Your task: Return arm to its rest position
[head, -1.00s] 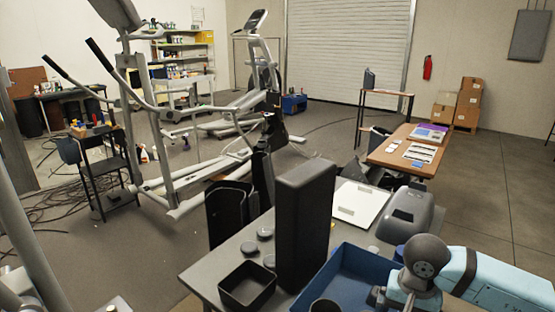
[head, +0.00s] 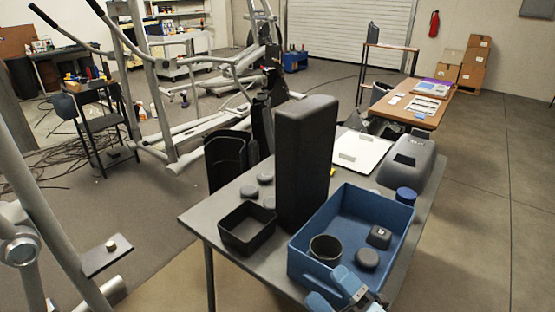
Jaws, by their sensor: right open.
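My right gripper (head: 330,289) shows at the bottom edge, in front of the near corner of the blue tray (head: 303,262). Its light blue fingers are open and I see nothing between them. The rest of my right arm is cut off below the picture. My left gripper is out of view.
The grey table (head: 195,216) carries a tall black box (head: 306,160), a small open black bin (head: 246,229), a dark grey cover (head: 408,160) and a blue-capped jar (head: 405,196). The tray holds a black cup (head: 325,249) and small dark parts. The floor at right is clear.

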